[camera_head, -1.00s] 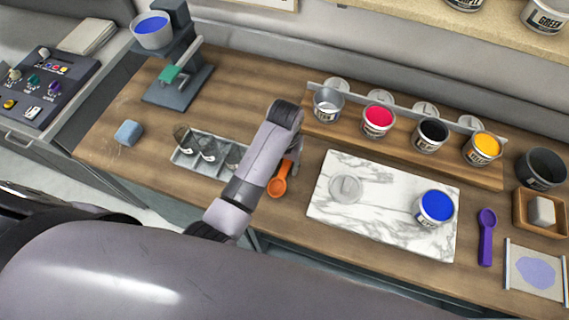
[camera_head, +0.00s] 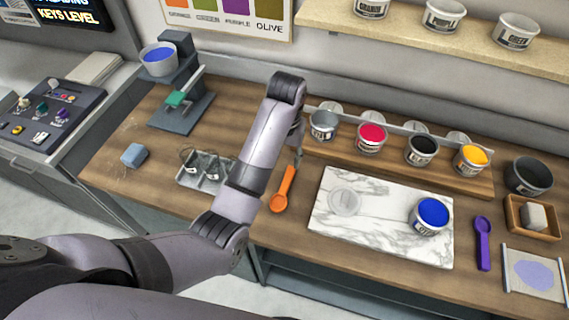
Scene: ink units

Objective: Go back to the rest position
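My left arm comes in from the lower left, and its forearm stands over the wooden counter (camera_head: 325,262). My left gripper (camera_head: 299,155) points down beyond the forearm, mostly hidden by it; its opening cannot be made out. The orange scoop (camera_head: 281,196) lies on the counter just below the gripper, and I see nothing clearly held. My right gripper is not in view.
A grey tray (camera_head: 190,183) is partly behind my forearm. A marble slab (camera_head: 330,222) carries a blue ink tub (camera_head: 430,217) and a clear lid (camera_head: 344,202). A wooden rack (camera_head: 390,163) holds several ink tubs. A purple scoop (camera_head: 483,243) lies right.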

